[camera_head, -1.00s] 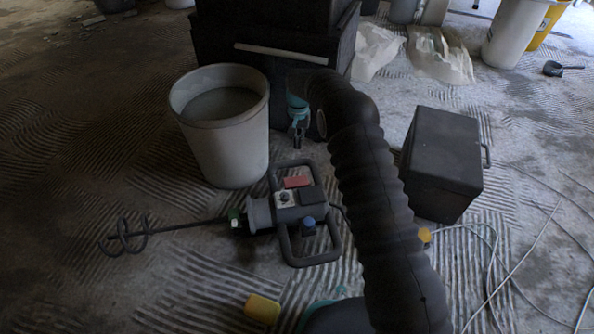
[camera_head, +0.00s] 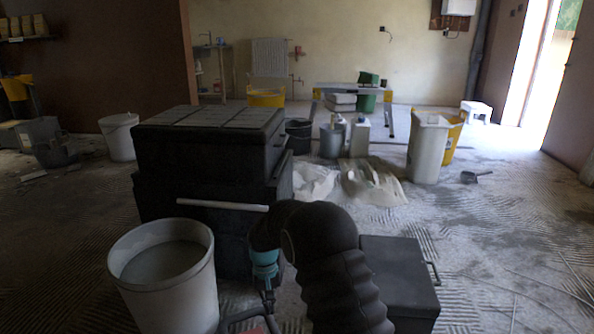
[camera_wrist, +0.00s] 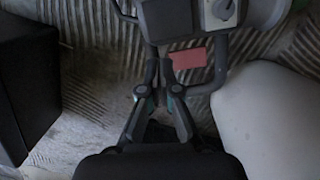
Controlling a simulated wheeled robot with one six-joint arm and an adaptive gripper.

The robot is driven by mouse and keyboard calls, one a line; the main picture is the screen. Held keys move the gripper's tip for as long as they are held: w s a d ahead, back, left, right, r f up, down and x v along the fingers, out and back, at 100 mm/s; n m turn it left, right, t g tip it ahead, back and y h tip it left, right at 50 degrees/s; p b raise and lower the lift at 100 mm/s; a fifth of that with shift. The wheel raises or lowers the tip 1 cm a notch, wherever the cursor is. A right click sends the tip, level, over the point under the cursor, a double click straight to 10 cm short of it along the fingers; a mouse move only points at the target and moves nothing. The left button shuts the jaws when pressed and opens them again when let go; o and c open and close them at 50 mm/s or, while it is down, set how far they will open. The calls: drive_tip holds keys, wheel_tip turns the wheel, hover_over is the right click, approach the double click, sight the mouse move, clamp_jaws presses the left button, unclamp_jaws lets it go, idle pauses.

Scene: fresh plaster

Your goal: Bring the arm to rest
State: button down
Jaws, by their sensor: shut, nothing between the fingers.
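My arm, in a black ribbed sleeve, rises from the bottom of the head view and bends over to the left. My gripper (camera_head: 268,299) hangs down at its end, just right of the pale bucket (camera_head: 188,296). In the wrist view my gripper (camera_wrist: 163,68) has its fingers together with nothing between them. The fingertips point at the mixer (camera_wrist: 190,18) with its red patch; how far above it they are, I cannot tell. In the head view only a bit of the mixer's handle shows at the bottom edge.
Stacked black cases (camera_head: 208,155) stand behind the gripper. A smaller dark box (camera_head: 402,280) is right of my arm. Crumpled plastic sheets (camera_head: 370,184), a tall pale bin (camera_head: 428,150) and a scoop (camera_head: 475,177) lie farther back. The floor at right is mostly open, with loose cables.

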drive_tip(key=s+d+r+m+t+p, duration=0.1)
drive_tip(key=s+d+r+t+p, duration=0.1)
drive_tip(key=s+d+r, duration=0.6)
drive_tip(key=s+d+r+m+t+p, duration=0.1)
drive_tip(key=s+d+r+t+p, duration=0.2)
drive_tip(key=s+d+r, duration=0.4)
drive_tip(key=s+d+r+t+p, duration=0.2)
drive_tip(key=s+d+r, duration=0.6)
drive_tip(key=s+r, duration=0.8)
wheel_tip(320, 180, up, 8)
drive_tip(key=shift+s+d+f+m+t+y+p, duration=0.15)
drive_tip(key=shift+s+d+m+t+y+p, duration=0.2)
drive_tip(key=shift+p, duration=0.85)
